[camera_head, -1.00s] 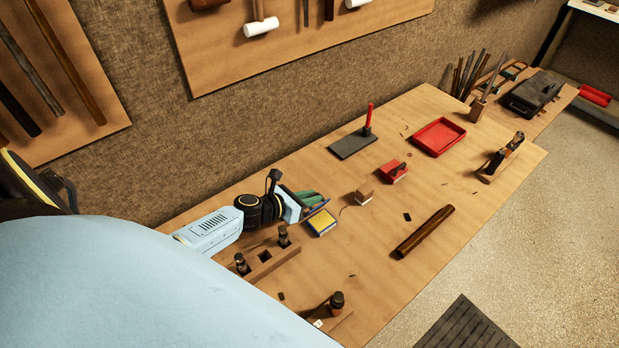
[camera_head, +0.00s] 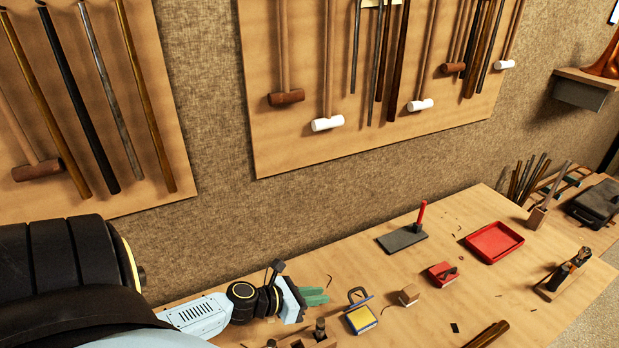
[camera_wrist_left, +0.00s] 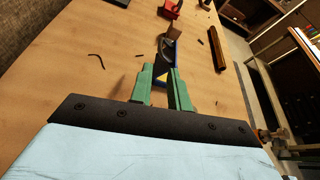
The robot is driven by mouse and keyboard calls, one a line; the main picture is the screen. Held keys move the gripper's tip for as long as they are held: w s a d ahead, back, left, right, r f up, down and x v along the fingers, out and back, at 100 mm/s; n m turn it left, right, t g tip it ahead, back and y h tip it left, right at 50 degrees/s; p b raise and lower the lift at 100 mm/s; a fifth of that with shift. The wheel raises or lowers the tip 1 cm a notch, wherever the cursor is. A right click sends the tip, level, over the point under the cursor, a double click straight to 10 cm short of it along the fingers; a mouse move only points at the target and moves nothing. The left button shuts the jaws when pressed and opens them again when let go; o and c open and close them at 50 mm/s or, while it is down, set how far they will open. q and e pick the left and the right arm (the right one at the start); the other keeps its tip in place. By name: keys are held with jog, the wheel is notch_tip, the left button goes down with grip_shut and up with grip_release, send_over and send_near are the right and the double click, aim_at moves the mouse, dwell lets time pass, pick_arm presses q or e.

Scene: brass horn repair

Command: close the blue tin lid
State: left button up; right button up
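The blue tin (camera_head: 361,319) stands on the bench, with a yellow surface showing inside its blue rim. Its dark blue lid (camera_head: 358,303) is raised at the tin's back edge, with a dark loop above it. My left gripper (camera_head: 322,297) has green fingers and is just left of the lid, apart from it in the head view. The lid (camera_wrist_left: 165,48) and a blue edge of the tin (camera_wrist_left: 177,57) show just beyond the fingertips. My right gripper is not in view.
A wooden block with dark posts (camera_head: 312,342) stands just in front of my left gripper. A small wooden block (camera_head: 409,295) and a red block (camera_head: 443,273) lie right of the tin. A red tray (camera_head: 495,242) is farther right. Mallets hang on the wall board.

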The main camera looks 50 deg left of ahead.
pick_arm(q)
jog(key=shift+v, duration=0.9)
